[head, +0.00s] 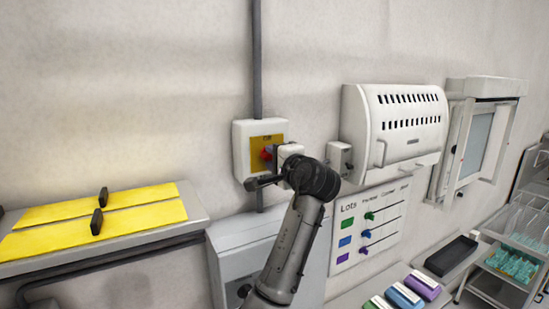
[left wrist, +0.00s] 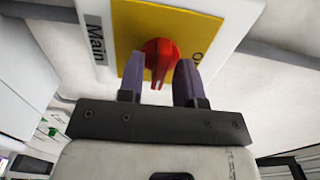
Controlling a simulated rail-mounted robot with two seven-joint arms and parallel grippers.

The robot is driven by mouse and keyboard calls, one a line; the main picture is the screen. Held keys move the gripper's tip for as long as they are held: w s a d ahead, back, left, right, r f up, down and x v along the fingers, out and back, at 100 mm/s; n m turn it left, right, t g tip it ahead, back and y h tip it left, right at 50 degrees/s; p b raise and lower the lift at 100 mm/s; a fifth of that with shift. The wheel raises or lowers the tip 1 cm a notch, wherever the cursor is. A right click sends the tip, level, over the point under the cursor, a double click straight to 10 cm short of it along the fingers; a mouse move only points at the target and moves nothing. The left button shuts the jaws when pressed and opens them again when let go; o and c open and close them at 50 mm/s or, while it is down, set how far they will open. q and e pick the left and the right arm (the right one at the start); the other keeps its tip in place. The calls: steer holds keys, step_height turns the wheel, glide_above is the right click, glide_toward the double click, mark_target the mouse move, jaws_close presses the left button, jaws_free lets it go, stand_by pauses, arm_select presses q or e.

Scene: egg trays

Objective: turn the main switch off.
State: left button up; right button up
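The main switch is a white wall box (head: 241,135) with a yellow plate (head: 262,140) and a red knob (head: 266,154). In the left wrist view the red knob (left wrist: 160,55) has its narrow grip pointing down the picture, beside the label "Main" (left wrist: 96,42). Lettering starting with "O" is partly visible at the right of the plate. My left gripper (head: 266,169) is at the box, partly covering it in the head view. Its two fingers (left wrist: 160,84) stand apart, one on each side of the knob's grip, with gaps showing. My right gripper is in neither view.
A grey conduit (head: 257,60) runs up from the box. A grey cabinet (head: 228,248) stands below. A yellow-topped panel with black handles (head: 150,205) is at the left. A white vented wall unit (head: 408,118) and a lots board (head: 385,210) are at the right.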

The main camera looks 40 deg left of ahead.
arm_select(q)
jaws_close()
steer(key=shift+n, duration=0.4)
steer(key=n+b, duration=0.4)
steer(key=n, duration=1.3)
steer(key=shift+b, duration=0.4)
stand_by(0.4)
steer(key=shift+o, duration=0.7)
jaws_free()
